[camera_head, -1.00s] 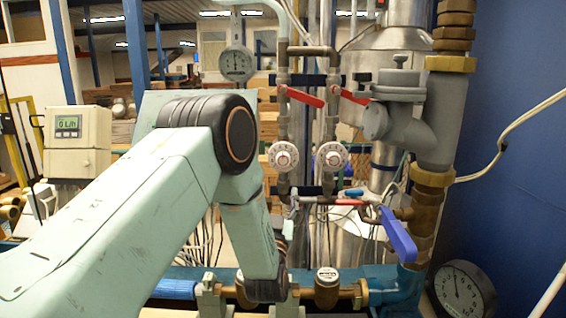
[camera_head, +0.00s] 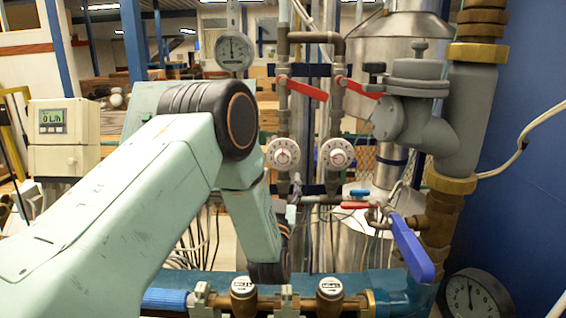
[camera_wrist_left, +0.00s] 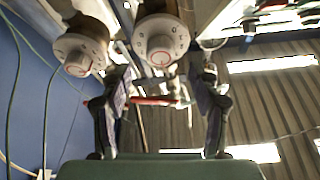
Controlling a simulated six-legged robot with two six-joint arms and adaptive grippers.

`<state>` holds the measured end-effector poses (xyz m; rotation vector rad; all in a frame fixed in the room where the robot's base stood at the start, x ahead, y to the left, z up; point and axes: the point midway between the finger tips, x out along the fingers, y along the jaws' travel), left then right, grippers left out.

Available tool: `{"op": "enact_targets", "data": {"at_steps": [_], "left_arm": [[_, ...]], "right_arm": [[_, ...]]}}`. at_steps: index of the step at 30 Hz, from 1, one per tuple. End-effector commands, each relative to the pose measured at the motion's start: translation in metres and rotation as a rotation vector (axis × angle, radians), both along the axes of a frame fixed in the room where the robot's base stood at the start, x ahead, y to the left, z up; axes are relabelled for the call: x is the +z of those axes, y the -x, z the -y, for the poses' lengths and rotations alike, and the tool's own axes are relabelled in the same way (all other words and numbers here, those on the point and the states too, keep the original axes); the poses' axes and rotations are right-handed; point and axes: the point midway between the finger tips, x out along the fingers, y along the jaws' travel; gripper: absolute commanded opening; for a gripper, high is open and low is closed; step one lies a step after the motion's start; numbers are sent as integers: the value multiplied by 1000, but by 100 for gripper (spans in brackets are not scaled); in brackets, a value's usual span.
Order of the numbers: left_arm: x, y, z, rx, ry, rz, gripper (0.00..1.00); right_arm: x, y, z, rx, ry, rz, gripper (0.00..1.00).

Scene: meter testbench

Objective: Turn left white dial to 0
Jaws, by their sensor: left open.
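The left white dial (camera_head: 283,154) is a round knob with a red centre, on the left of two vertical pipes. A matching right dial (camera_head: 336,154) sits beside it. My left gripper (camera_head: 290,208) is below the left dial in the head view, mostly hidden behind my own arm. In the left wrist view, which looks upside down, the left gripper (camera_wrist_left: 162,82) has its fingers spread with nothing between the tips. The left dial (camera_wrist_left: 160,40) shows just above the fingertips, roughly centred between them. The right dial (camera_wrist_left: 80,54) is to its left. My right gripper is not in view.
Red valve handles (camera_head: 305,89) are above the dials. A small red lever (camera_head: 355,205) and a large blue lever (camera_head: 411,248) are lower right. Thick pipework (camera_head: 470,110) stands right.

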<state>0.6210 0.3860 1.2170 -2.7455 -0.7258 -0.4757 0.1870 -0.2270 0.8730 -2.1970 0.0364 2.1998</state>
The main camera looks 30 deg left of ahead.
Motion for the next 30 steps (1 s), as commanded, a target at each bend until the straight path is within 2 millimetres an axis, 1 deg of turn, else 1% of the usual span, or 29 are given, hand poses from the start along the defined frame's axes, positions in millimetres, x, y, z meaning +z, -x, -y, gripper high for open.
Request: {"op": "enact_targets", "data": {"at_steps": [1, 6, 12, 16, 23, 26, 30], "left_arm": [[6, -6, -4, 2, -1, 4, 62], [17, -28, -16, 1, -1, 3, 62], [22, -46, -24, 1, 0, 1, 62], [24, -51, -27, 0, -1, 1, 62], [24, -53, -28, 0, -1, 0, 62], [24, -53, -28, 0, -1, 0, 55], [23, -52, -27, 0, -1, 0, 43]], "right_arm": [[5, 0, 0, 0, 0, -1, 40], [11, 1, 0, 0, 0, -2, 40], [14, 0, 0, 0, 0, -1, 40], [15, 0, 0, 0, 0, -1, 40], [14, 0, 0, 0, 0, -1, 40], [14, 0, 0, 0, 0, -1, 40], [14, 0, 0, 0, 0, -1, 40]]}}
